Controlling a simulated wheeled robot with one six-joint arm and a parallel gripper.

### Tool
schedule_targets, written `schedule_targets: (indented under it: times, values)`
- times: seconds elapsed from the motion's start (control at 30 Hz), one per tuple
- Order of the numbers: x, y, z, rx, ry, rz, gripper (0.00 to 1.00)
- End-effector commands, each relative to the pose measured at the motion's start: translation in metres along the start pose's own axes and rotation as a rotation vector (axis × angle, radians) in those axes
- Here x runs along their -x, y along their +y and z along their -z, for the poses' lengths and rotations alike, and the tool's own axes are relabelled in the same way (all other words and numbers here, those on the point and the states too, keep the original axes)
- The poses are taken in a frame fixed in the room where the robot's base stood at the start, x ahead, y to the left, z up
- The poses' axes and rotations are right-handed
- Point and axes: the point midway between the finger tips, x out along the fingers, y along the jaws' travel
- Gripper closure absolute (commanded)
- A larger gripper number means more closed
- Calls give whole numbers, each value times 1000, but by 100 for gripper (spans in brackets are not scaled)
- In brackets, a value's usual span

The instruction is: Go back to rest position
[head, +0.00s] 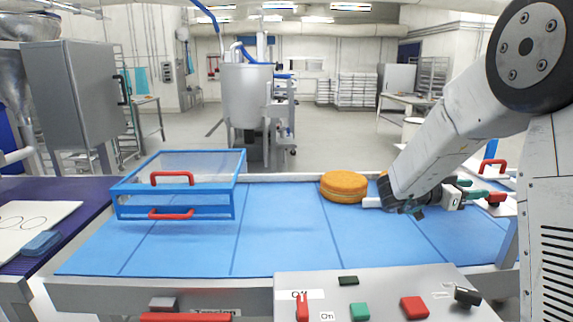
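My arm comes down from the upper right, and its wrist hangs low over the right part of the blue belt (285,245). My gripper (462,192) is small and partly hidden behind the wrist, at the right side of the belt. I cannot tell whether its fingers are open or shut, and I see nothing clearly held in it. A sliver of another orange-brown round shows behind my forearm.
A blue-framed clear cover (185,188) with red handles stands at the belt's left. A control panel (385,295) with switches and buttons is at the front. The belt's middle is clear.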

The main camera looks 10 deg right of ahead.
Motion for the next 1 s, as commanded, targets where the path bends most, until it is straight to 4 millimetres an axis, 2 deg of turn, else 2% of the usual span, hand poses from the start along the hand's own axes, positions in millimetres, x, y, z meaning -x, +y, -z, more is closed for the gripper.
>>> schedule_targets:
  times: [0.07,0.17,0.27,0.3,0.37,0.47,0.57,0.6,0.67,0.73,0.8,0.87,0.9,1.0]
  values:
    - [5,-14,11,-50,-44,119,60]
    - [24,-40,27,-111,-130,343,60]
    - [60,-62,44,-145,-238,604,60]
    - [78,-68,50,-147,-283,705,60]
    - [106,-71,56,-133,-352,850,60]
    - [157,-62,63,-74,-471,1068,60]
    - [206,-36,62,34,-592,1252,60]
    - [224,-21,60,89,-640,1313,60]
    - [247,6,54,186,-711,1390,60]
    - [268,43,46,314,-792,1453,60]
    - [282,86,35,458,-870,1487,60]
    - [289,125,25,590,-931,1490,60]
    - [290,151,18,675,-969,1478,60]
    - [285,212,6,871,-1046,1414,60]
